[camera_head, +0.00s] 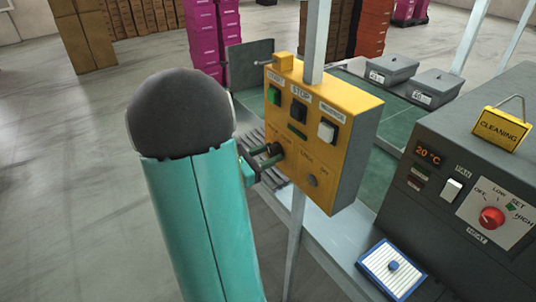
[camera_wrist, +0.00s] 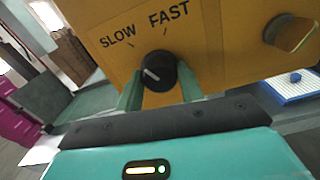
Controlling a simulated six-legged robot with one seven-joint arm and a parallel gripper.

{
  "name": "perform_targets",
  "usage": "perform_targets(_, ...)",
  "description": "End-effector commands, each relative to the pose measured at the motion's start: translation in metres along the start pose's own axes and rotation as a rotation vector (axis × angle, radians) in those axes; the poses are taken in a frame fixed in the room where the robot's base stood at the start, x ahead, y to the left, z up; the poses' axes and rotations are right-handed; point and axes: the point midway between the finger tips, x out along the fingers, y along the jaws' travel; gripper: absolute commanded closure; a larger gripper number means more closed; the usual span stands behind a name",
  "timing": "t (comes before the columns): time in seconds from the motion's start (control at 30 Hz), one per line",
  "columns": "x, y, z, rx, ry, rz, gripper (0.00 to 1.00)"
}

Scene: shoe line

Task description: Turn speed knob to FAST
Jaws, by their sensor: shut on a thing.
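The yellow control box (camera_head: 338,125) stands on a grey post. Its black speed knob (camera_wrist: 158,71) sits below the printed words SLOW (camera_wrist: 118,40) and FAST (camera_wrist: 168,15). The knob's white line slants up toward the left, on the SLOW side. My gripper (camera_wrist: 159,88) has one green finger on each side of the knob and is shut on it. In the head view my gripper (camera_head: 268,160) reaches the box from the left, and its fingers and my arm partly hide the knob.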

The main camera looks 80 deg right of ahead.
Motion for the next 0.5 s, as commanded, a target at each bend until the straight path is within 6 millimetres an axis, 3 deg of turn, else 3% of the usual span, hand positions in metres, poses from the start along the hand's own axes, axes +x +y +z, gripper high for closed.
perform_targets(0.5, -0.0016, 0.001, -0.0002, 0.453, 0.002, 0.004, 0.85)
